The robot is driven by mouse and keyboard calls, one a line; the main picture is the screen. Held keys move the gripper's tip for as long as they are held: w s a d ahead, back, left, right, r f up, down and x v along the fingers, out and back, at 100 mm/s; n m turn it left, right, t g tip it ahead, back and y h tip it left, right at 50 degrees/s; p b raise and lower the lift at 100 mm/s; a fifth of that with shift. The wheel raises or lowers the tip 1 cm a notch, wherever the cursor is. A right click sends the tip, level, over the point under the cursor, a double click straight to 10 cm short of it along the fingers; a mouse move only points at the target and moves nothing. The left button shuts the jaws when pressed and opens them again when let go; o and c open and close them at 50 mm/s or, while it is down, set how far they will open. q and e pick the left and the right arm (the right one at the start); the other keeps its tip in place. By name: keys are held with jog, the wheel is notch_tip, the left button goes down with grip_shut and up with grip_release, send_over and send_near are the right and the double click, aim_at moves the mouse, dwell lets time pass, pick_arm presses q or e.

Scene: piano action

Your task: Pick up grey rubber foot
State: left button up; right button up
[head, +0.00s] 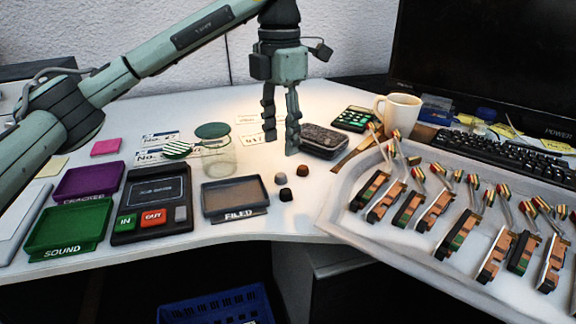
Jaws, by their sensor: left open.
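The grey rubber foot (280,179) looks like the small grey piece lying on the white desk, right of the FILED tray. A black piece (285,195) lies just in front of it and a brown piece (302,170) lies behind it to the right. My left gripper (281,143) points down with its fingers apart and nothing between them. It appears behind and above the small pieces, apart from them. My right gripper does not show.
The FILED tray (234,197) is close on the left. A dark case (325,141) and a glass jar (219,158) stand near my fingers. A large tray (350,222) of piano action parts fills the right. The desk's front edge is close to the pieces.

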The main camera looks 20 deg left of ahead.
aim_at(281, 174)
pick_arm(q)
jog(key=f, duration=0.2)
jog(key=shift+s+f, duration=0.25)
jog(key=shift+f, duration=0.05)
notch_tip(281, 174, down, 5)
jog(key=shift+w+r, duration=0.15)
jog(key=c, duration=0.9)
